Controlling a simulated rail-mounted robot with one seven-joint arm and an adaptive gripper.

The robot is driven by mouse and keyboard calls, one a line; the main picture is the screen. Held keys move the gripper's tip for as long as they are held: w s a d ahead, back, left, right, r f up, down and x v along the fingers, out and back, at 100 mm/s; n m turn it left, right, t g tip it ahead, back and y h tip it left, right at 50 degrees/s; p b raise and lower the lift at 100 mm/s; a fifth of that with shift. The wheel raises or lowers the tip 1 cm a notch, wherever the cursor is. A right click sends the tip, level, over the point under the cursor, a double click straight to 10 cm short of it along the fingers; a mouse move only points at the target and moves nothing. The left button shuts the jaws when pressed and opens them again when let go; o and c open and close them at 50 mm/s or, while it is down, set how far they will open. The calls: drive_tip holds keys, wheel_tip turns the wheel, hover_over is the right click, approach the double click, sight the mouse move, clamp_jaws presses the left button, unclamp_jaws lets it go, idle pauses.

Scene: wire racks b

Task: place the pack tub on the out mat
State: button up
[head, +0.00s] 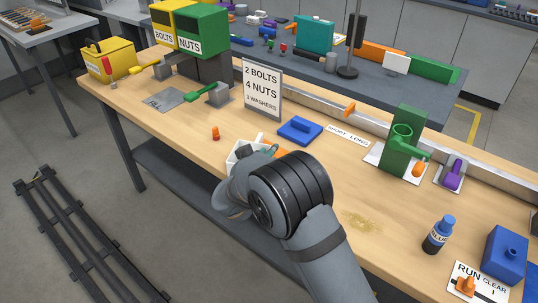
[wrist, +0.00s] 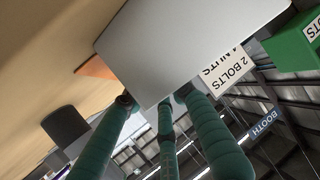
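A white tub (head: 240,154), which looks like the pack tub, is at the near edge of the bench in the head view, mostly hidden by my arm. A smooth pale grey surface, probably its wall, fills the top of the wrist view (wrist: 190,40). My gripper (wrist: 158,98) has teal fingers reaching up to this surface; their tips are at its lower edge or partly behind it. Whether they grip it is unclear. In the head view my gripper is mostly hidden behind my wrist. I cannot identify an out mat in either view.
A blue flat block (head: 300,130) and a sign (head: 262,90) stand behind the tub. A small orange piece (head: 215,133) lies left of it. A green stand (head: 402,142), a blue-capped bottle (head: 438,235) and a blue box (head: 504,256) are right.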

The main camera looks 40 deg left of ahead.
drive_tip(key=shift+r+p, duration=0.3)
drive_tip(key=shift+p, duration=0.25)
drive_tip(key=b+v, duration=0.3)
drive_tip(key=v, duration=0.9)
drive_tip(key=shift+f, duration=0.1)
drive_tip(key=x, duration=0.4)
drive_tip(key=p+x, duration=0.1)
drive_tip(key=x, duration=0.7)
drive_tip(key=shift+w+f+p, duration=0.15)
drive_tip(key=shift+f+p, duration=0.2)
drive_tip(key=shift+f, duration=0.15)
drive_tip(key=shift+r+p, duration=0.7)
drive_tip(key=shift+p, duration=0.15)
drive_tip(key=shift+a+r+b, duration=0.1)
drive_tip(key=shift+r+b, duration=0.25)
drive_tip(key=shift+b, duration=0.15)
drive_tip(key=shift+r, duration=0.7)
